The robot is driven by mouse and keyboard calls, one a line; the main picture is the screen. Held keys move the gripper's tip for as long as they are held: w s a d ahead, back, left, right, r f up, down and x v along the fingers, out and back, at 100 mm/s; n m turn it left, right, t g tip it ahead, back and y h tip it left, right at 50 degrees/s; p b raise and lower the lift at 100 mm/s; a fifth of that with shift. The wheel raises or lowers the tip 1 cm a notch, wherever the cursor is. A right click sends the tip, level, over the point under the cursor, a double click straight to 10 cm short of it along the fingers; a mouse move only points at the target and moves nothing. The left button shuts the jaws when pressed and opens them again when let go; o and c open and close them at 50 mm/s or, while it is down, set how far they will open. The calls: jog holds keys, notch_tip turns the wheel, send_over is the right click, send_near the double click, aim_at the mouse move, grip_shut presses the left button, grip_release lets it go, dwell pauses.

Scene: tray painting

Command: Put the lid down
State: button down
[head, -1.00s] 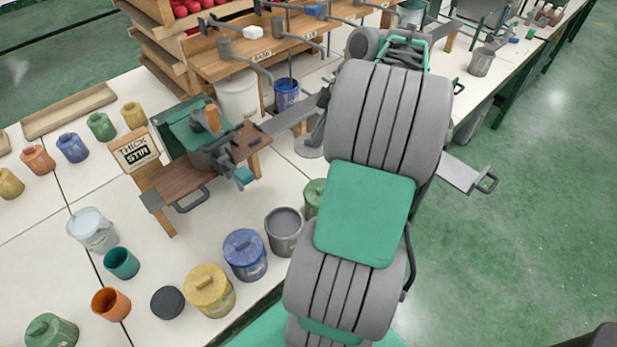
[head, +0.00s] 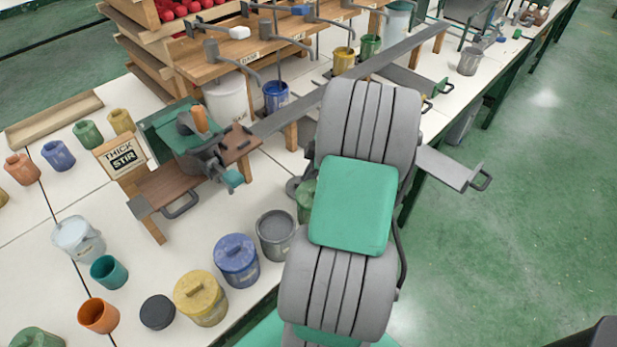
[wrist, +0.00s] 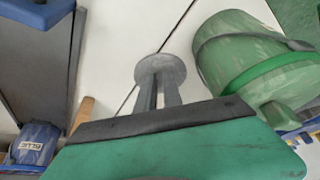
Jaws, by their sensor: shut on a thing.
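A round grey lid (wrist: 172,64) shows in the wrist view at the tips of my gripper (wrist: 160,92), whose two grey fingers are shut on it. The lid appears above the white tabletop; its height over the table cannot be told. A green bucket (wrist: 245,50) with a dark handle stands to the right of the lid. An open grey paint can (head: 276,232) stands near the table's front edge, left of my arm.
Lidded blue (head: 236,258) and yellow (head: 201,295) cans and a black disc (head: 157,312) lie left of the grey can. A wooden stirring stand (head: 180,185) stands behind them. A rack (head: 250,60) is at the back. White tabletop is bare between stand and cans.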

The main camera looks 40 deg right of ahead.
jog(key=c, duration=1.5)
grip_release()
jog(key=shift+f, duration=0.1)
jog(key=p+v, duration=0.1)
jog(key=v, duration=1.1)
jog(key=shift+d, duration=0.1)
